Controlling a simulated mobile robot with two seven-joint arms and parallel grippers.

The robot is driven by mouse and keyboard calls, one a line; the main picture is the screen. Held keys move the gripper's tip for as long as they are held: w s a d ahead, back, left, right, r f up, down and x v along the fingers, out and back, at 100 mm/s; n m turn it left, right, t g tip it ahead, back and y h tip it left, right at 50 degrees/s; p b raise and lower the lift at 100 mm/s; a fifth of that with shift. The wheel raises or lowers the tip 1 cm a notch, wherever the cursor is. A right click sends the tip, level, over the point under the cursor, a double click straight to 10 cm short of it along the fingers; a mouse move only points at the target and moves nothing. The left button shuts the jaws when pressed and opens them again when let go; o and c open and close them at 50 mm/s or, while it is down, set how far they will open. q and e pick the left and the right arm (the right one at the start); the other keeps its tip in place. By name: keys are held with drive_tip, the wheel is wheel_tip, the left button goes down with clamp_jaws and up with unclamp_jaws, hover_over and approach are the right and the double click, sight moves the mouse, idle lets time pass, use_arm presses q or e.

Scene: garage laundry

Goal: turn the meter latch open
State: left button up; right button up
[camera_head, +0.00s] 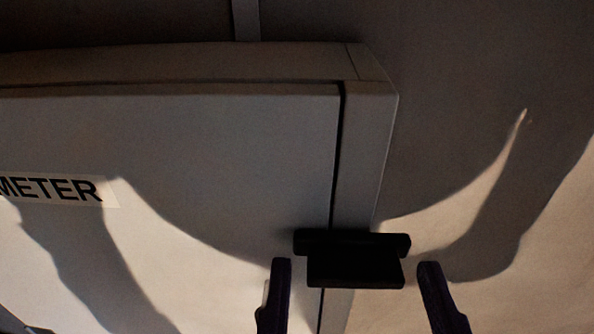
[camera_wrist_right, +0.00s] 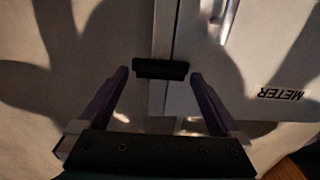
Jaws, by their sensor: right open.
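The meter latch (camera_head: 352,258) is a black bar with a block below it, lying across the seam at the right edge of the meter box door (camera_head: 200,140). The latch bar lies level across the seam. My right gripper (camera_head: 355,270) is open, with one dark purple finger on each side of the latch. A gap shows between each finger and the latch. In the right wrist view the latch (camera_wrist_right: 160,69) sits between and just beyond the two open fingertips (camera_wrist_right: 157,74). Contact cannot be seen. My left gripper is not clearly in view.
The light grey box carries a METER label (camera_head: 60,188) at the left in the head view. A conduit (camera_head: 246,20) runs up from the box top. The wall (camera_head: 470,90) right of the box is bare, with arm shadows across it.

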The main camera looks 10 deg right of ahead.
drive_tip(key=shift+w, duration=0.1)
drive_tip(key=c, duration=1.3)
drive_tip(key=shift+f+n+b, duration=0.15)
drive_tip(key=shift+n+b, duration=1)
drive_tip(key=shift+n, duration=0.25)
drive_tip(key=shift+n+b, duration=0.35)
drive_tip(key=shift+n, duration=0.55)
drive_tip(key=n, duration=0.2)
drive_tip(key=shift+n, duration=0.4)
drive_tip(key=n, duration=0.2)
drive_tip(key=shift+a+n, duration=0.1)
drive_tip(key=shift+n, duration=0.2)
drive_tip(key=n, duration=0.2)
drive_tip(key=shift+n, duration=0.4)
drive_tip(key=n, duration=0.5)
drive_tip(key=shift+p, duration=0.35)
